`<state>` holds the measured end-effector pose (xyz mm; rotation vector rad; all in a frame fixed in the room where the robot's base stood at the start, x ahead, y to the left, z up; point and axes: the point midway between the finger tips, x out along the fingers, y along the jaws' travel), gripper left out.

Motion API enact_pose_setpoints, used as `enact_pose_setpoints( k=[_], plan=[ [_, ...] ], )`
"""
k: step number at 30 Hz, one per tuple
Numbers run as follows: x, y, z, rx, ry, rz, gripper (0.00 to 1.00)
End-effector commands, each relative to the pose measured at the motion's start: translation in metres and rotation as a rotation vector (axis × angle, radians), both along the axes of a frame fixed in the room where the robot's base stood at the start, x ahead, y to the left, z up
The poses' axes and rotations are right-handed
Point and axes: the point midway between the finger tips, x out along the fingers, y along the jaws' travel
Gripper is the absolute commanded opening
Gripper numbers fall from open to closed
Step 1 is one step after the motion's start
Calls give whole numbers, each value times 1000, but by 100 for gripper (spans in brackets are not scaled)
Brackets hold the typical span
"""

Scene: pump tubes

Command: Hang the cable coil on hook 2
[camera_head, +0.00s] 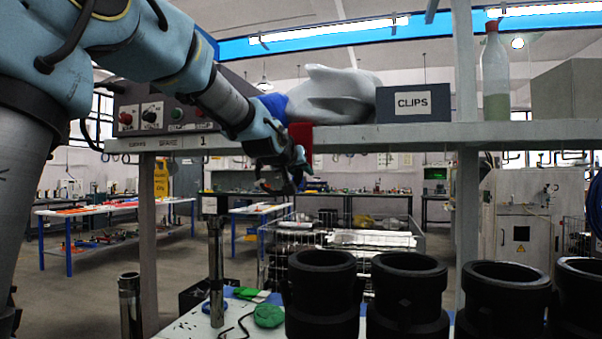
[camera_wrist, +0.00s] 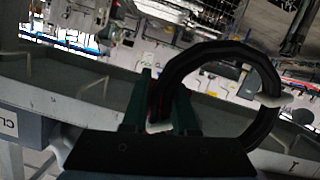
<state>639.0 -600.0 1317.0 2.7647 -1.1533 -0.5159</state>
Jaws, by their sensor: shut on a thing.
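The cable coil is a black ring with a gap and a pale band on its right side, in the wrist view (camera_wrist: 203,52). My gripper (camera_wrist: 162,92) is shut on the left side of the ring, and the coil extends to the right of the fingers. In the head view my gripper (camera_head: 282,178) is in front of and just below the shelf edge; the coil there is small, dark and hard to tell from the fingers. Thin bent hooks (camera_wrist: 97,86) show along the shelf in the wrist view, apart from the coil. The number of hook 2 is not readable.
The shelf (camera_head: 420,136) carries a CLIPS box (camera_head: 413,103), a grey-white bundle (camera_head: 330,97), a bottle (camera_head: 495,75) and a control box (camera_head: 150,112). A "1" label marks its front edge. Several black pipe fittings (camera_head: 408,290) and a metal tube (camera_head: 216,270) stand below.

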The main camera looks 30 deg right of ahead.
Motion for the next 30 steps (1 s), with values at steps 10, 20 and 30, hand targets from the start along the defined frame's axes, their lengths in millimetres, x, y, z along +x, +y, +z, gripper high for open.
enact_pose_setpoints(
  k=[10,20,30],
  plan=[
    [14,-15,1,0,-2,-2,0],
    [27,-25,-6,0,-3,0,0],
    [31,-30,-12,1,-2,0,0]
  ],
)
